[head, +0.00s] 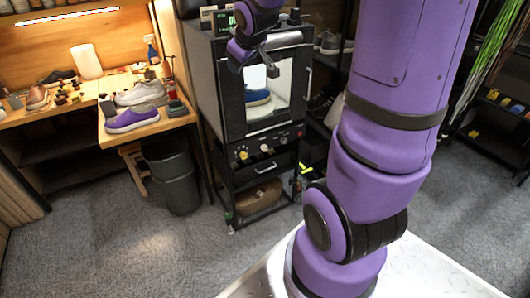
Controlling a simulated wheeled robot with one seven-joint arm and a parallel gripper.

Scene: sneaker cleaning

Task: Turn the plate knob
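A black cabinet machine (208,85) stands in the middle with a lit window. Inside, a blue shoe (257,97) rests on a white round plate (262,110). Below the window is a control panel with several small knobs: a yellowish one (242,156) at left, a pale one (266,149) in the middle, and smaller dark and red controls to the right. I cannot tell which is the plate knob. My gripper (271,66) is in front of the window's upper part, above and apart from the knobs. Its fingers are too small to tell open or shut.
A wooden workbench (180,122) at left holds a purple shoe (132,119), a grey-white shoe (141,93) and small bottles. A dark bin (175,178) stands below it. A drawer and a shelf with a brown basket (258,195) sit under the panel. Grey floor is free in front.

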